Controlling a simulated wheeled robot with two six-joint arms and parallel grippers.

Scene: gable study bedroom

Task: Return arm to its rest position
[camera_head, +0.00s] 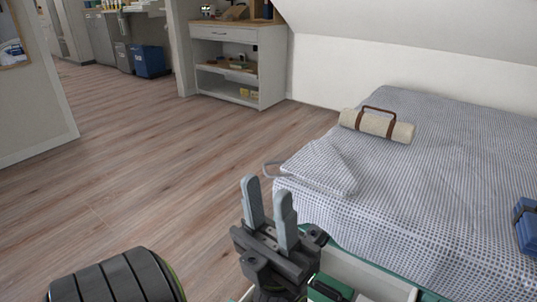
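My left gripper (268,204) is in the lower middle of the head view, pointing up and away from me. Its two grey fingers stand apart with a clear gap between them, and nothing is held there. Behind it are the wood floor and the near corner of the bed (440,190). My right gripper does not show in this view.
The bed has a blue-and-white checked cover, a rolled beige blanket (376,125) with brown straps, and a blue strapped item (527,226) at the right edge. A white shelf unit (238,62) stands at the back. Blue bins (150,61) stand farther left. The floor (130,170) at left is clear.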

